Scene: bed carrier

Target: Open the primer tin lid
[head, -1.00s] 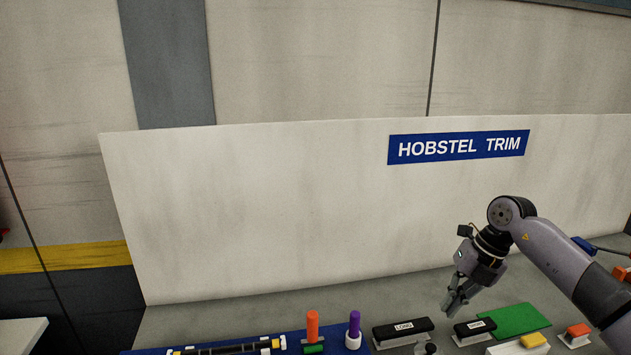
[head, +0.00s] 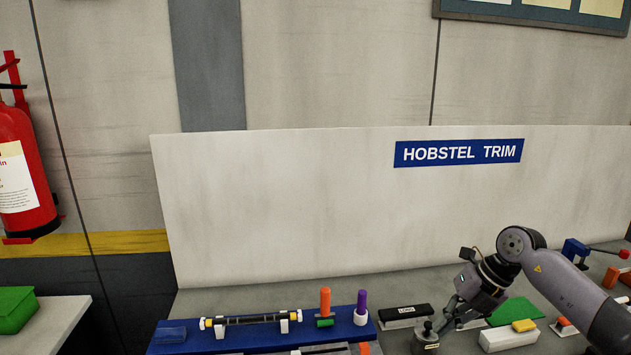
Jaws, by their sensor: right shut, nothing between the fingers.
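A small grey tin with a pale label and a dark knob on top (head: 426,339) stands at the bottom edge of the head view; I take it for the primer tin. The label is too small to read, and I cannot tell whether its lid is raised. My right gripper (head: 448,325) is low beside the tin's right side, shut and empty, its fingertips close to the knob. Whether they touch the tin is unclear. My left gripper is out of view.
A black stapler-like block (head: 404,311) stands behind the tin. A blue tray (head: 182,333) with a roller, an orange handle (head: 325,300) and a purple handle (head: 362,301) lies left. A yellow-topped white block (head: 507,340) and green mat (head: 519,312) lie right.

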